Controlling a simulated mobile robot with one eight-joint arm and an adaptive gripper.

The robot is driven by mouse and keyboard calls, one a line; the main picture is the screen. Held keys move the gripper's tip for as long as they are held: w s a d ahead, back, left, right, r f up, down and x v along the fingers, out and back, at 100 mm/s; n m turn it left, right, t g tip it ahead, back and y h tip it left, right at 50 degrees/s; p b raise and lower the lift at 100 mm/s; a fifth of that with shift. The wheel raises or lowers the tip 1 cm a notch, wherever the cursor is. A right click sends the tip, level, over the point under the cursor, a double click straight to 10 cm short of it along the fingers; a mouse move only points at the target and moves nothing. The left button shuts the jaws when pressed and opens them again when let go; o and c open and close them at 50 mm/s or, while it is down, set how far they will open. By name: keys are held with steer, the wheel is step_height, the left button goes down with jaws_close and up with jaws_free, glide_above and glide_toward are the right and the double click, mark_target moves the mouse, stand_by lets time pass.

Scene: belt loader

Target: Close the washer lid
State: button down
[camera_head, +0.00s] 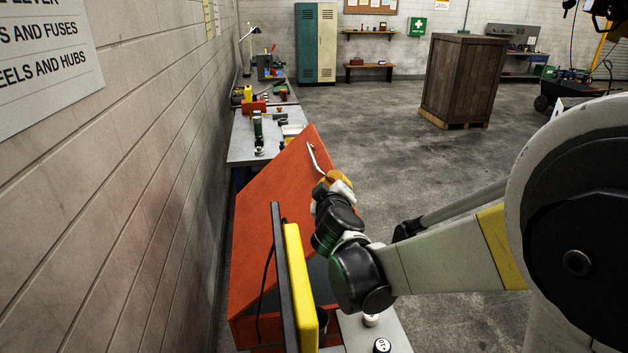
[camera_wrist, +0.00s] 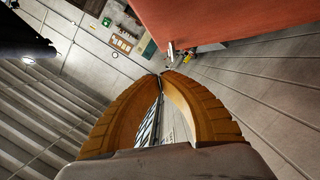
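The washer is an orange-red box (camera_head: 257,333) beside the left wall. Its broad orange lid (camera_head: 270,205) stands raised and tilted, with a dark opening showing below its right edge. A pale bar handle (camera_head: 314,158) is on the lid near its upper right edge. My gripper (camera_head: 334,177) is close to the lower end of the handle; contact cannot be told. In the wrist view its orange-brown fingers (camera_wrist: 161,75) meet at the tips with nothing seen between them. The lid (camera_wrist: 235,20) fills the upper right there, beyond the fingertips.
A yellow-edged panel (camera_head: 299,285) stands upright in front of the washer and hides part of it. A grey workbench (camera_head: 246,148) with tools lies behind the lid along the wall. A wooden crate (camera_head: 463,80) stands farther back. The floor right of the washer is open.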

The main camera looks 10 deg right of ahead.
steer(key=shift+w+d+f+b, duration=0.2)
steer(key=shift+w+d+f, duration=0.15)
steer(key=shift+d+f, duration=0.3)
steer(key=shift+w+d+f+b, duration=0.15)
steer(key=shift+w+d+f, duration=0.2)
steer(key=shift+d+f, duration=0.5)
steer(key=shift+f, duration=0.1)
